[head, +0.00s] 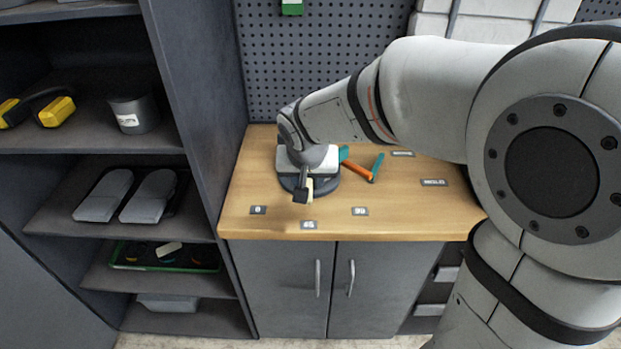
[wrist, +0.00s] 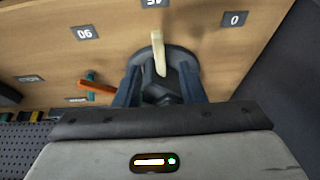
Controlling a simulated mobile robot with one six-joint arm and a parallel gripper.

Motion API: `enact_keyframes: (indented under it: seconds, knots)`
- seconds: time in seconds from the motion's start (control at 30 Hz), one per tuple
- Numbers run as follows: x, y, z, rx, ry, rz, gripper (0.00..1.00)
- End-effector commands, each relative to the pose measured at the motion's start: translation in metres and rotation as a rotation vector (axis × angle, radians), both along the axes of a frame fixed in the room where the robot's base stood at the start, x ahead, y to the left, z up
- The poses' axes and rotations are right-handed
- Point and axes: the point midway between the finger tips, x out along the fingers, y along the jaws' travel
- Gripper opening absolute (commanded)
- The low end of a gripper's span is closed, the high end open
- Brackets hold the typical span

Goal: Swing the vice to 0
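The vice stands on the wooden bench on a round dark base (head: 325,184); its base also shows in the wrist view (wrist: 182,56). A cream bar (wrist: 158,52) on the vice points toward the label 45 (head: 308,225). The label 0 (head: 258,210) lies left of the vice in the head view and at the upper right in the wrist view (wrist: 234,19). My gripper (wrist: 160,68) is over the vice, its two fingers apart on either side of the dark vice body (wrist: 162,84). Contact with it is unclear. My wrist hides much of the vice in the head view.
The label 90 (head: 360,211) lies to the right. An orange and teal tool (head: 358,170) lies close right of the vice. A pegboard (head: 300,60) stands behind the bench, and a grey shelf unit (head: 190,60) borders its left side. The front bench top is clear.

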Motion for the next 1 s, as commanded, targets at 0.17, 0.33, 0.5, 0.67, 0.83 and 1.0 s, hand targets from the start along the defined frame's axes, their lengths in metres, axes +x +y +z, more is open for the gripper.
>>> enact_keyframes:
  seconds: [0.17, 0.33, 0.5, 0.67, 0.83, 1.0]
  knots:
    - [0.011, -0.002, -0.029, -0.004, 0.006, -0.002, 0.36]
    - [0.019, -0.002, -0.049, -0.003, 0.004, -0.001, 0.36]
    - [0.023, -0.002, -0.056, 0.000, 0.003, -0.001, 0.36]
    - [0.023, -0.003, -0.057, 0.000, 0.002, -0.001, 0.36]
    - [0.023, -0.003, -0.057, 0.000, 0.002, -0.002, 0.29]
    - [0.023, -0.003, -0.057, 0.000, 0.002, -0.002, 0.15]
